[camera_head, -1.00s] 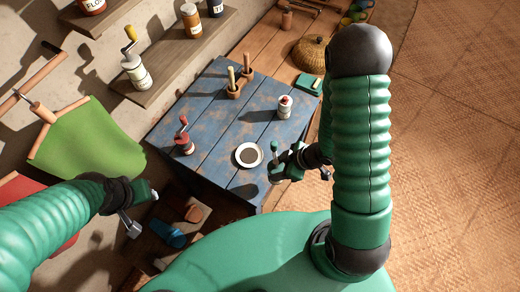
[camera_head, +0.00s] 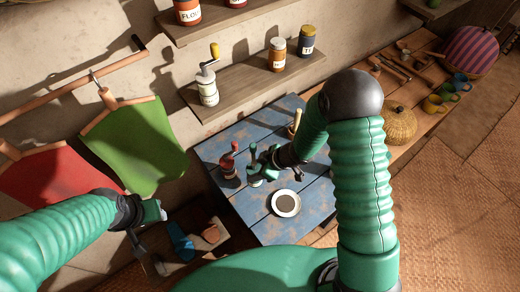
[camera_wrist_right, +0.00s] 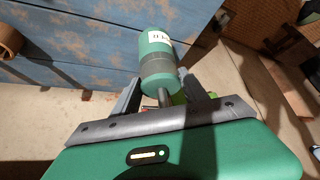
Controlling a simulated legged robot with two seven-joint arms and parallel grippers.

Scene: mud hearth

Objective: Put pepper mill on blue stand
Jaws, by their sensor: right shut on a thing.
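My right gripper (camera_head: 264,174) is shut on a green mill-like thing (camera_head: 253,166), which I take for the pepper mill. In the right wrist view this is a green cylinder (camera_wrist_right: 157,55) with a grey band and a white label, between the fingers. It is above the blue-painted table (camera_head: 252,207), which I take for the blue stand; whether it touches the top I cannot tell. A red mill with a crank (camera_head: 230,174) stands just left of it.
A white-rimmed dish with dark contents (camera_head: 285,203) lies on the table near the front. A shelf (camera_head: 245,84) on the wall holds a white mill with a yellow knob (camera_head: 208,92) and jars. A wooden bench (camera_head: 408,75) with a basket (camera_head: 398,122) stands right.

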